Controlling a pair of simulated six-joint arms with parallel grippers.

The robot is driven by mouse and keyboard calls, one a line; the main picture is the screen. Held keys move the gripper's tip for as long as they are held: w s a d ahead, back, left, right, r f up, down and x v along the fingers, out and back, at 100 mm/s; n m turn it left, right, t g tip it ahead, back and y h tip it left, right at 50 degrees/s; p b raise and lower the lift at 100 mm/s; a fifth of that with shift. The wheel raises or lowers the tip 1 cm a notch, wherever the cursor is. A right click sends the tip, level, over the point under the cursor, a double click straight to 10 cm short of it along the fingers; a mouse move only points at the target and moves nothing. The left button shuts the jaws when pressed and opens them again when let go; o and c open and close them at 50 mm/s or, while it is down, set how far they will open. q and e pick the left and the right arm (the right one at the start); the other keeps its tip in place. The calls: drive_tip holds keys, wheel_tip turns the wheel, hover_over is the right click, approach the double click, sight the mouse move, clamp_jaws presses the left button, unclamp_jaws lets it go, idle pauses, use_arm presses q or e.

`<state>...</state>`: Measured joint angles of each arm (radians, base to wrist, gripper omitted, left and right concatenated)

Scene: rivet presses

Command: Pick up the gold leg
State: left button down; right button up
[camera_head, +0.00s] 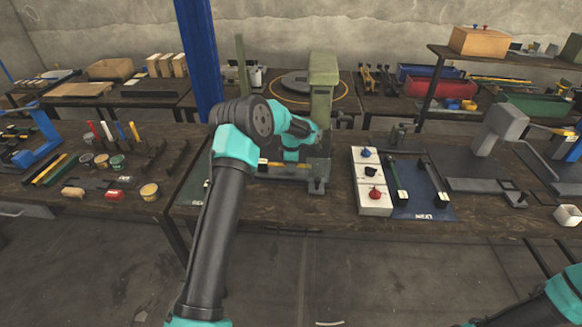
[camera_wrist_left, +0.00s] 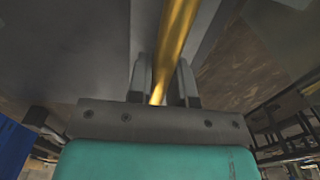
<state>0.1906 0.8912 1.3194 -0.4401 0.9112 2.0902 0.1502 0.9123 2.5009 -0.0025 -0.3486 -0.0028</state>
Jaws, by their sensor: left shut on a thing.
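The gold leg (camera_wrist_left: 175,35) is a smooth, shiny gold rod. In the left wrist view it runs from the top edge down between the two fingers of my left gripper (camera_wrist_left: 164,72), which is shut on it. In the head view a short yellow-gold length of the leg (camera_head: 287,165) shows low in front of the green press (camera_head: 323,85), just under my left wrist. My left arm hides part of that spot, and the fingertips are hard to make out there. My right arm shows only at the bottom right corner; its gripper is out of frame.
A white block with blue, black and red knobs (camera_head: 358,182) stands right of the press, beside a blue mat with black bars (camera_head: 425,209). A grey press (camera_head: 500,130) stands farther right. A blue post (camera_head: 202,60) rises behind my left arm. Paint pots (camera_head: 149,191) stand on the left bench.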

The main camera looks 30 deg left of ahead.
use_arm(q)
wheel_tip(320, 180, up, 28)
idle(0.5)
idle(0.4)
